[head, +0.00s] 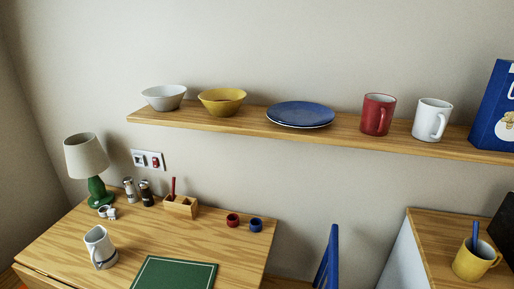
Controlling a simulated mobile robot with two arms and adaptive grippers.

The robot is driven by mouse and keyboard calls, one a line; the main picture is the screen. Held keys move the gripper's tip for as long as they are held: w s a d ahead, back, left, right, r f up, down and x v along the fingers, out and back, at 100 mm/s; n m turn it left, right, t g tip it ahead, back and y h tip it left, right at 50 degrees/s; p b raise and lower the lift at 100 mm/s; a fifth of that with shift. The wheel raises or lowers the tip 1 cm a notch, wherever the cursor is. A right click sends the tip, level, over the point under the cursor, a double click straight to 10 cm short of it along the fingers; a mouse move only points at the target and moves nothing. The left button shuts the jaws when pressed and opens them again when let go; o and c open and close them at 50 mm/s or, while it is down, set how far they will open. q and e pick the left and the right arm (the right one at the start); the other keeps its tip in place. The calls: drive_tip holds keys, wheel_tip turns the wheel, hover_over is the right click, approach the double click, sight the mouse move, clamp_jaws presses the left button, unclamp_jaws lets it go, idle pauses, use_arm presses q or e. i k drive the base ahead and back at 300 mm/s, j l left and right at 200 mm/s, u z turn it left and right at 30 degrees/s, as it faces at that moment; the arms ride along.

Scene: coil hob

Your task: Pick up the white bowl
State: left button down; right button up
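The white bowl (164,98) stands upright at the left end of a wooden wall shelf (240,124). A yellow bowl (222,101) stands just to its right, with a small gap between them. Neither of my grippers shows in the head view, and nothing touches the white bowl.
The shelf also bears a blue plate (300,114), a red mug (377,115), a white mug (432,120) and a blue box (495,110). Below is a wooden table (180,240) with a lamp (87,158), a jug (100,248) and a green mat (175,274). A yellow mug (474,262) stands on the right counter.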

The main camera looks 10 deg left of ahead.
sight(163, 99)
drive_tip(key=u, duration=1.1)
